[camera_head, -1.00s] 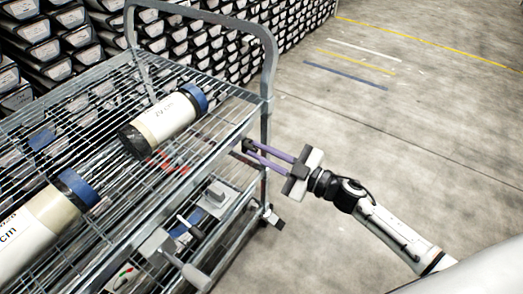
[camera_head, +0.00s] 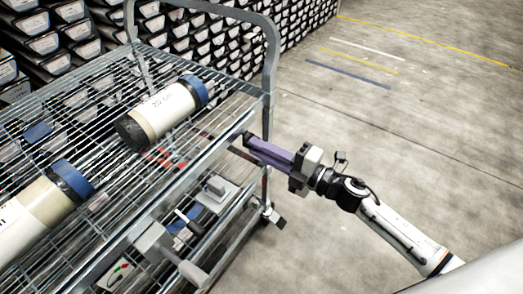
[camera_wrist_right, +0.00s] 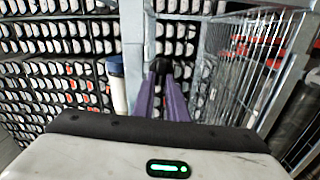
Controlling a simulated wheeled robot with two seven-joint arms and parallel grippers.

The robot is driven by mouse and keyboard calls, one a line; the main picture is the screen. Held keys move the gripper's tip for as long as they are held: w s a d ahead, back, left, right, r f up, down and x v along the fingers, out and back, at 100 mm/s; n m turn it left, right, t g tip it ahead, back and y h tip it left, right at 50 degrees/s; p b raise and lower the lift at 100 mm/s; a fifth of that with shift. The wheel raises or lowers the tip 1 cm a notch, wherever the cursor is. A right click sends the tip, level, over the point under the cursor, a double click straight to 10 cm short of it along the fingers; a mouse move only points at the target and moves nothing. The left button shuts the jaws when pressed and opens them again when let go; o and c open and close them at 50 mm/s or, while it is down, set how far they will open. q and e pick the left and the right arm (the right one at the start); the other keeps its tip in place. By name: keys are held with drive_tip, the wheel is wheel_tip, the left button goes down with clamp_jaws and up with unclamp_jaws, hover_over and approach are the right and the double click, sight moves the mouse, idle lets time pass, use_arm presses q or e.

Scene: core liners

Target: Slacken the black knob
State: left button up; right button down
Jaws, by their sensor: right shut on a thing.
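The black knob (camera_wrist_right: 160,66) shows in the right wrist view as a small dark shape between the tips of the two purple fingers. My right gripper (camera_wrist_right: 161,75) is shut on it. In the head view the right gripper (camera_head: 250,141) reaches in from the right, its purple fingers ending at the right edge of the wire cart (camera_head: 190,151). The fingers overlap there, and the knob is mostly hidden by the dark fingertips. My left gripper is not in view.
Core tubes, one cream and black (camera_head: 165,112), lie on the cart's upper shelf. Grey fixtures (camera_head: 217,193) sit lower down. The cart's upright handle (camera_head: 273,60) stands near my gripper. Racks of liners (camera_head: 200,30) fill the back. Floor (camera_head: 420,130) to the right is clear.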

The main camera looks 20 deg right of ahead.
drive_tip(key=shift+f+n+b, duration=0.15)
drive_tip(key=shift+n+b, duration=0.25)
drive_tip(key=shift+n, duration=0.7)
drive_tip(key=c, duration=1.8)
unclamp_jaws()
drive_tip(key=shift+o, duration=0.2)
drive_tip(key=shift+s, duration=0.1)
